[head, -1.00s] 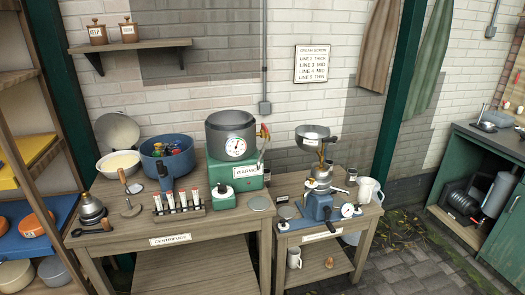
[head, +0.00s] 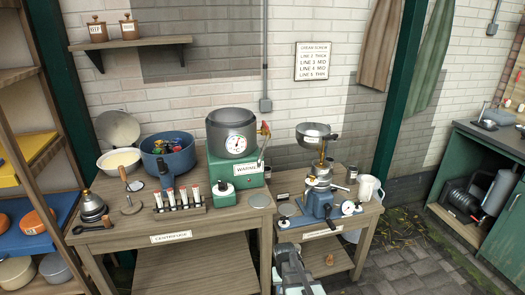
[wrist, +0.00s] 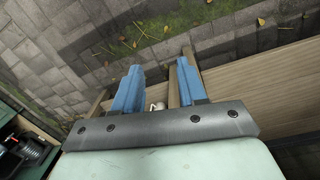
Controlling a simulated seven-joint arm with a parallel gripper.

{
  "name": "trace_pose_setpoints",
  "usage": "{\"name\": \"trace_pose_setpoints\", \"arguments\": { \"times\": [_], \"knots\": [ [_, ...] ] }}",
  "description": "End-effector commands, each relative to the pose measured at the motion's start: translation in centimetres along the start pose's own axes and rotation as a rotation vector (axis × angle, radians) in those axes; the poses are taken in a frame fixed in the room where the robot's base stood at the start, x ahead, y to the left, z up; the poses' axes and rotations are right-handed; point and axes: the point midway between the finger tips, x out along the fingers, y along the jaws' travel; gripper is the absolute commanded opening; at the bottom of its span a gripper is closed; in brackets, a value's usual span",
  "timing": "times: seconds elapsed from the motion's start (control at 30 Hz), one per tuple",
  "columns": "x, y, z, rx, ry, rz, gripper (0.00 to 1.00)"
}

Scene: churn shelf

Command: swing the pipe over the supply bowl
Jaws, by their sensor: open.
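A thin pipe (head: 262,157) with a red-tipped tap stands at the right side of the grey warmer pot (head: 231,132), short of the bowl. The steel supply bowl (head: 312,135) sits on top of the blue-based centrifuge machine, to the right of the pot. The pipe is small, and its outlet is hard to make out. My gripper (wrist: 159,66) is open and empty in the wrist view, its blue fingers apart over the lower stand and floor. In the head view my arm's end is low, in front of the right stand, well below the bowl and pipe; its fingertips are unclear.
The left bench (head: 170,223) holds a blue pot (head: 167,158), a rack of tubes (head: 180,203) and a white-filled bowl (head: 121,161). A white jug (head: 369,188) stands right of the centrifuge. The space above the benches' front edges is free.

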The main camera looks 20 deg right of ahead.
Motion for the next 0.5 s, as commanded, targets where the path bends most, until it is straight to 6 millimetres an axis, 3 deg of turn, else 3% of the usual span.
{"name": "trace_pose_setpoints", "arguments": {
  "times": [0.1, 0.5],
  "knots": [
    [-3.3, 0.9, -3.5, 0.03, 0.062, 0.0, 0.41],
    [-15.3, 4.7, -12.6, 0.129, 0.259, 0.003, 0.41]
  ]
}}
